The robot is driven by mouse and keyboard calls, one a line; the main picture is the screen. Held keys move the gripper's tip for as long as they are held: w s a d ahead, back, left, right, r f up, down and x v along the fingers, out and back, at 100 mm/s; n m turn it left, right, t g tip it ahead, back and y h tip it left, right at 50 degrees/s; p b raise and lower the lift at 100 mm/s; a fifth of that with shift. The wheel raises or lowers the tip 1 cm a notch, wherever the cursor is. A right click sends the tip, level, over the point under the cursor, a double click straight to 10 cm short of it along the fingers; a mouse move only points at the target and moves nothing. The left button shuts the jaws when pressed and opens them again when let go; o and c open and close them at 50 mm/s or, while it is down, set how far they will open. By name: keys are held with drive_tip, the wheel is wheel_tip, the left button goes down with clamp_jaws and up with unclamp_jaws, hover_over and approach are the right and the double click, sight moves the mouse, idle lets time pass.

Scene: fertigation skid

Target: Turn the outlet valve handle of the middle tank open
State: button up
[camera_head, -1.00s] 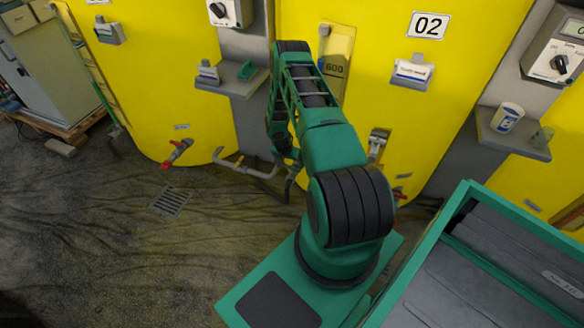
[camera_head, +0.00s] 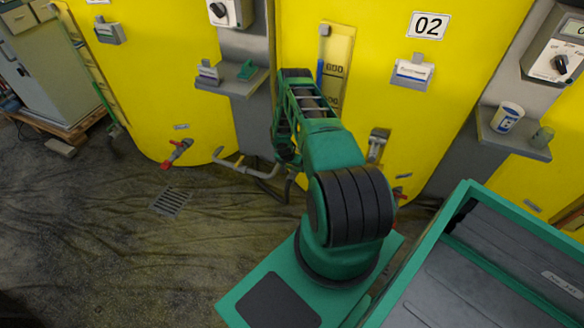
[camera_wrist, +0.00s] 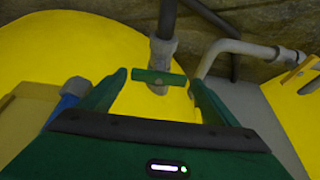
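The middle tank, a yellow one marked 02 (camera_head: 465,75), stands behind my arm in the head view. In the wrist view a short green valve handle (camera_wrist: 160,77) sits crosswise on a grey pipe fitting (camera_wrist: 163,52) in front of yellow tank wall. My gripper (camera_wrist: 157,80) is open, with one green finger on each side of the handle. The handle appears centred between the fingertips; I cannot tell whether they touch it or how far away it is. In the head view my arm hides the fingertips and this valve.
Grey pipes (camera_head: 258,172) run low along the tanks. A red-handled valve (camera_head: 177,153) is on the left tank. A grey shelf (camera_head: 230,88) and another shelf with a cup (camera_head: 508,117) stick out between tanks. The floor around the drain grate (camera_head: 170,202) is clear.

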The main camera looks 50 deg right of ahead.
drive_tip(key=c, duration=0.8)
drive_tip(key=shift+o, duration=0.2)
drive_tip(key=shift+n+t+y, duration=0.5)
drive_tip(key=shift+n+t, duration=0.3)
drive_tip(key=shift+n, duration=1.4)
drive_tip(key=o, duration=0.8)
drive_tip(key=shift+o, duration=1.3)
drive_tip(key=shift+s+d, duration=0.1)
drive_tip(key=shift+s+r, duration=0.2)
drive_tip(key=shift+r, duration=0.2)
drive_tip(key=v, duration=0.7)
drive_tip(key=shift+w, duration=0.15)
